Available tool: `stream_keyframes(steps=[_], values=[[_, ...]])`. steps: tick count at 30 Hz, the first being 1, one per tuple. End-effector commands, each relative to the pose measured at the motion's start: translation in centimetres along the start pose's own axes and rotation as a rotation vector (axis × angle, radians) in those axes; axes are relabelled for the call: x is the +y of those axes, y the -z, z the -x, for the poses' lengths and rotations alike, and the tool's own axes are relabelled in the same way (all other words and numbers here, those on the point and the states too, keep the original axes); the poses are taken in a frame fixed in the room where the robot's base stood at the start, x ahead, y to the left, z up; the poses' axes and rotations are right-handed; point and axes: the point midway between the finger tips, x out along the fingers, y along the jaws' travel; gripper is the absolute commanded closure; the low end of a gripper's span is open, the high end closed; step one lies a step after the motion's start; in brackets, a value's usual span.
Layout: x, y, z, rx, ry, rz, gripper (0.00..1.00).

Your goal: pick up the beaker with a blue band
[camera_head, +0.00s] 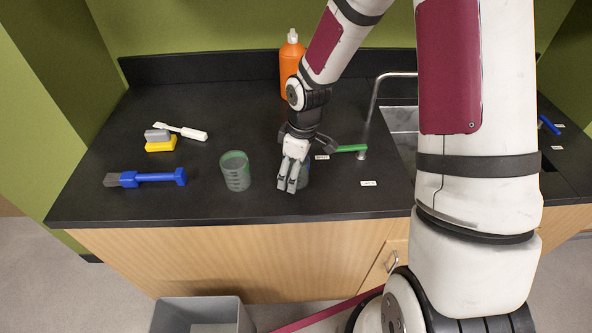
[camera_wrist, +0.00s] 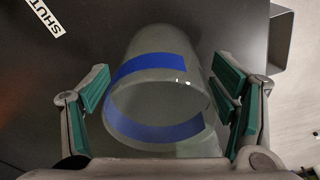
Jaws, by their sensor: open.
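The beaker with a blue band (camera_wrist: 162,68) is clear and stands between the open fingers of my gripper (camera_wrist: 165,100) in the wrist view. A finger is on each side of it, with small gaps showing. In the head view my gripper (camera_head: 290,178) points down over the counter's front part and hides most of this beaker; only a bit (camera_head: 304,177) shows at its right. A second beaker (camera_head: 235,171), greenish with dark markings, stands to the left of my gripper.
On the black counter (camera_head: 210,208) lie a blue brush (camera_head: 148,179), a yellow-and-grey block (camera_head: 160,141) and a white-handled brush (camera_head: 185,131). An orange bottle (camera_head: 291,65) stands behind my arm. A green-handled tool (camera_head: 350,148), a faucet (camera_head: 378,92) and a sink (camera_head: 403,128) are right. A grey bin (camera_head: 200,306) stands below.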

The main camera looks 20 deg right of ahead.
Motion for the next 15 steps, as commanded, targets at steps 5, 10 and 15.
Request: stream_keyframes(steps=[5, 10, 15], values=[[0.02, 0.02, -0.17, 0.001, -0.001, 0.000, 0.21], [0.02, 0.01, -0.15, 0.001, -0.001, 0.000, 0.44], [0.02, 0.01, -0.15, 0.000, -0.001, 0.000, 0.72]])
